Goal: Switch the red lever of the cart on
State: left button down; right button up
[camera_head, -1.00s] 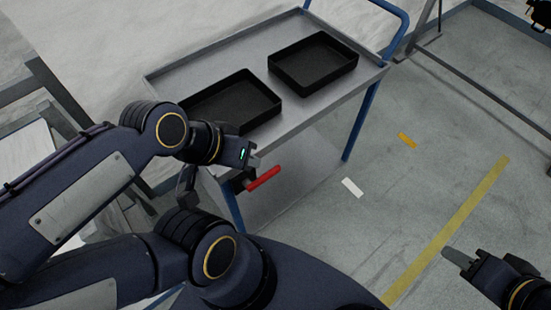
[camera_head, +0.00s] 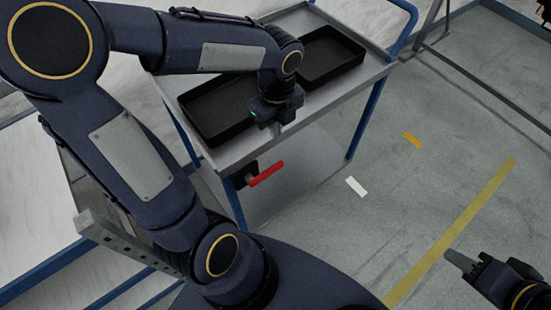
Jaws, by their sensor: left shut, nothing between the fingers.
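The red lever (camera_head: 267,173) sticks out from a dark mount (camera_head: 243,175) on the near side of the cart (camera_head: 222,158), below its top tray. It points to the right and slightly up in the picture. My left gripper (camera_head: 281,130) is above the lever, near the cart's front edge, pointing down. It is shut and empty, and it appears apart from the lever. My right gripper (camera_head: 462,260) is at the lower right, away from the cart. Its fingers look close together, but I cannot tell whether they are open or shut.
Two black trays lie on the cart top, one at the left (camera_head: 205,125) and one at the right (camera_head: 335,72). A blue cart leg (camera_head: 364,120) stands to the right of the lever.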

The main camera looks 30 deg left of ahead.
aim_at(279, 163)
pick_arm(q)
notch_tip(279, 163, down, 14)
jog(key=shift+b, duration=1.1)
jog(key=shift+w+d+f+g+y+p, duration=0.15)
jog(key=shift+f+g+y+p, duration=0.2)
jog(key=shift+g+p, duration=0.25)
jog(key=shift+w+f+g+y, duration=0.2)
jog(key=shift+f+g+y, duration=0.05)
jog(key=shift+f+g, duration=0.45)
jog(key=shift+w+f+b, duration=0.1)
jog(key=shift+f+b, duration=0.3)
jog(key=shift+f, duration=0.65)
jog(key=shift+r, duration=0.1)
